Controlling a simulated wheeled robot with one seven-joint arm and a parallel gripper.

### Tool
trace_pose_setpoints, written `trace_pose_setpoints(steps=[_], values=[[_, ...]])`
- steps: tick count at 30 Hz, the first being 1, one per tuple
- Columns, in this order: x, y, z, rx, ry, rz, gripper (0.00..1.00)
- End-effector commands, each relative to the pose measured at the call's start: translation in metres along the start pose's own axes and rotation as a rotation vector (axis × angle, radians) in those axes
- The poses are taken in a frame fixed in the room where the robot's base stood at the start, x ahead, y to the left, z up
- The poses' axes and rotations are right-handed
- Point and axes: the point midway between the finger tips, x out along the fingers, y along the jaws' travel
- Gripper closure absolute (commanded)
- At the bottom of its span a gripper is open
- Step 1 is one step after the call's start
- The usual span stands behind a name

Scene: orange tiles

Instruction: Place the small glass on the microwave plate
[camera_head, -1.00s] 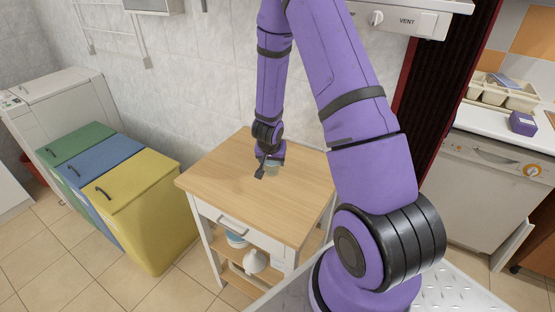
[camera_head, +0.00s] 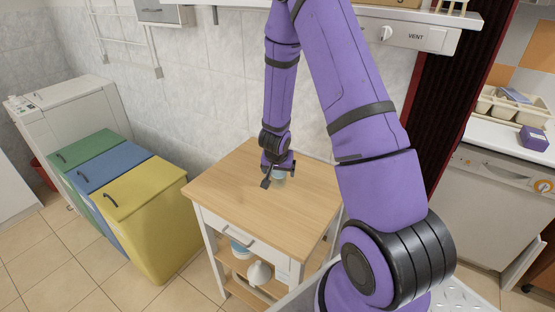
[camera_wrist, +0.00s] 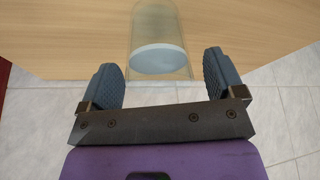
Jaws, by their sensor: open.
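The small glass (camera_wrist: 158,38) stands on the wooden top of the cart, in front of my gripper in the wrist view. It is clear, with a pale round base. In the head view the glass (camera_head: 278,177) shows only partly, beside my gripper (camera_head: 280,178). In the wrist view my gripper (camera_wrist: 162,80) is open, with its two grey pads wide apart. The glass lies beyond the fingertips, roughly centred between them, and I cannot tell that either pad touches it. No microwave plate is in view.
The wooden cart top (camera_head: 235,195) is otherwise clear. Yellow (camera_head: 150,220), blue (camera_head: 112,175) and green (camera_head: 85,150) bins stand to its left. A tiled wall is behind it. A dishwasher (camera_head: 495,205) with a cutlery tray (camera_head: 510,105) above it is at the right.

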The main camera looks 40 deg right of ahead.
Motion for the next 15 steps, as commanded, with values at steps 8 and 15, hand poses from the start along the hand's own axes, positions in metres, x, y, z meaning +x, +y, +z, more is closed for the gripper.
trace_pose_setpoints(steps=[8, 15], values=[[-0.040, -0.001, 0.000, -0.002, 0.002, -0.001, 0.12], [-0.061, -0.001, 0.000, -0.002, 0.001, 0.001, 0.12]])
